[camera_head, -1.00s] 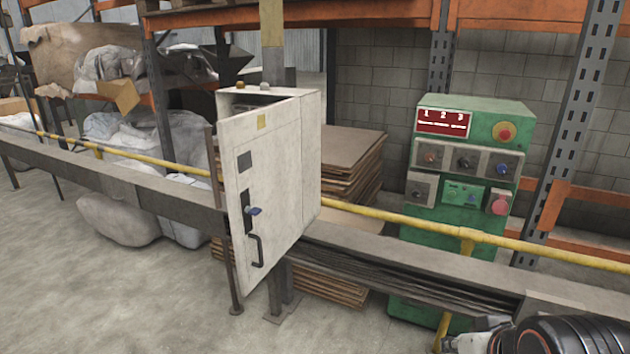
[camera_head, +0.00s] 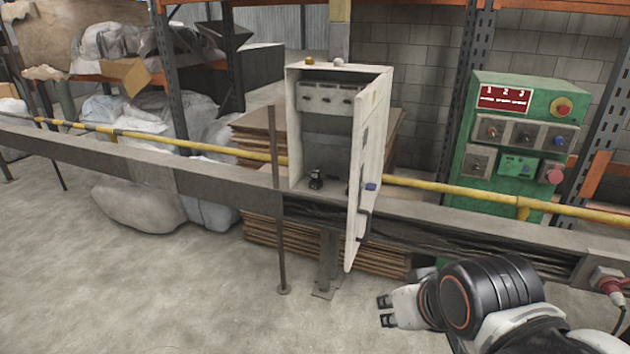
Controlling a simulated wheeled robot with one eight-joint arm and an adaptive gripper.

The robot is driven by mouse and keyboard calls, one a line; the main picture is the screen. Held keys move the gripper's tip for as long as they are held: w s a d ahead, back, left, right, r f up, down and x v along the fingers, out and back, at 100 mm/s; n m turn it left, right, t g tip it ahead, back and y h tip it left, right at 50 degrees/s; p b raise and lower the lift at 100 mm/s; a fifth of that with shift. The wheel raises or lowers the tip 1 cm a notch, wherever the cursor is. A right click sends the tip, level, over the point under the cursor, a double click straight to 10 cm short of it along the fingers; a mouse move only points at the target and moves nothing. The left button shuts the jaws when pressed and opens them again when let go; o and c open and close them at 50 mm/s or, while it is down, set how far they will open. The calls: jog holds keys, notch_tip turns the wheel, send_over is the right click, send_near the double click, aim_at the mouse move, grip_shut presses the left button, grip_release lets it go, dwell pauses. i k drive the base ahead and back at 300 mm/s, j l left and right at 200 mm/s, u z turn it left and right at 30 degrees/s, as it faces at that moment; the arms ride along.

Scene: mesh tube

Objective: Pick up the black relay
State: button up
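A small black object (camera_head: 316,179), which looks like the black relay, stands on the floor of the open white cabinet (camera_head: 294,130), towards its left side. It is too small to make out in detail. My gripper (camera_head: 386,311) is at the lower right, in front of and below the cabinet. Its two dark fingertips are apart and nothing shows between them. The cabinet door (camera_head: 368,170) stands open on the right, seen nearly edge-on. It hides part of the inside, where another small dark thing partly shows beside the door.
A grey rail (camera_head: 130,168) and a yellow pipe (camera_head: 430,187) run across the scene. A green control box (camera_head: 480,100) stands to the right. Stacked boards (camera_head: 270,235) lie behind the rail. The floor (camera_head: 180,290) in front is clear.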

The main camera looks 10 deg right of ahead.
aim_at(315, 175)
jog(key=i+j+z, duration=0.15)
jog(key=i+j, duration=0.15)
jog(key=i+j+z, duration=0.1)
jog(key=i+j, duration=0.25)
jog(key=i+j+z, duration=0.15)
jog(key=i+j, duration=0.2)
jog(key=i+j+z, duration=0.15)
jog(key=i+j, duration=0.3)
jog(key=i+j+z, duration=0.15)
jog(key=i+j, duration=0.15)
jog(key=j, duration=0.15)
jog(key=i+j+z, duration=0.1)
jog(key=i+j, duration=0.2)
jog(key=j, duration=0.15)
jog(key=i+j+z, duration=0.15)
jog(key=j, duration=0.35)
jog(key=i+j, duration=0.1)
jog(key=j, duration=0.15)
jog(key=i+j+z, duration=0.1)
jog(key=j, duration=0.15)
